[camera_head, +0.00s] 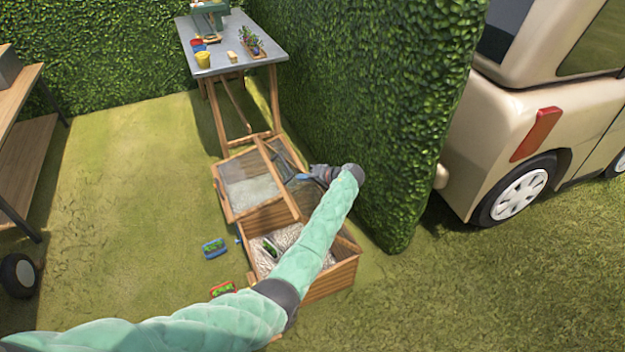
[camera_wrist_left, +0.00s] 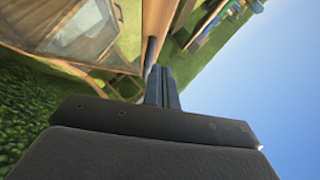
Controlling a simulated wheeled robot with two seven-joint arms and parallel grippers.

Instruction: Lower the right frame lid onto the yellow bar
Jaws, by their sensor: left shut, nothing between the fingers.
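The wooden planter box (camera_head: 333,281) stands on the grass, partly hidden behind my left arm. Two wood-framed lids with clear panes stand raised at its far side: the left lid (camera_head: 250,186) and the right lid (camera_head: 282,152). My left gripper (camera_head: 304,177) is shut and empty, close to the right lid. In the left wrist view, the closed fingers (camera_wrist_left: 162,86) are beside a wooden frame edge (camera_wrist_left: 157,28); whether they touch it I cannot tell. I cannot make out the yellow bar. My right gripper is not in view.
A tall hedge (camera_head: 400,130) rises close to the right of my gripper. A grey-topped table (camera_head: 225,52) stands behind the lids. A blue tray (camera_head: 214,249) and a red tray (camera_head: 222,288) lie left of the box. Open grass (camera_head: 130,200) lies further left.

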